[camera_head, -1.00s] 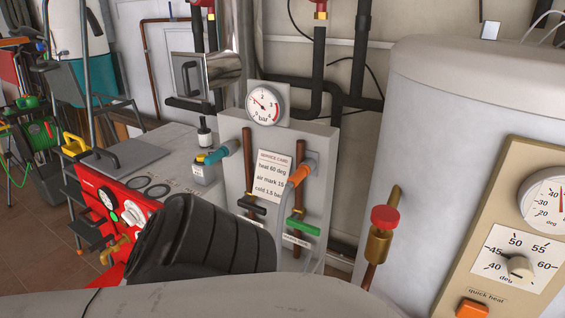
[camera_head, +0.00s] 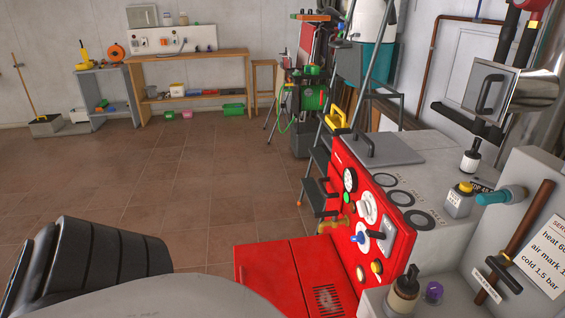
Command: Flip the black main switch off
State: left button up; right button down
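A small black lever (camera_head: 377,235) sits on a grey plate on the red boiler front (camera_head: 352,190) in the head view. It looks like the black main switch; its marking is too small to read. A blue knob (camera_head: 360,238) is just left of it. A round white dial (camera_head: 367,208), a gauge (camera_head: 350,180) and yellow buttons (camera_head: 376,267) are on the same red panel. A black ribbed part of my own arm shows at the lower left, well apart from the panel. Neither gripper shows.
A grey housing (camera_head: 466,162) with round rings stands behind the red panel. A bottle (camera_head: 405,292) and a purple knob (camera_head: 433,291) are at the lower right. A ladder (camera_head: 318,185) stands behind. The tiled floor (camera_head: 190,180) at left is clear.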

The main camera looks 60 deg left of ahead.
aim_at(370, 233)
jog(key=u, duration=1.75)
jog(key=i, duration=0.5)
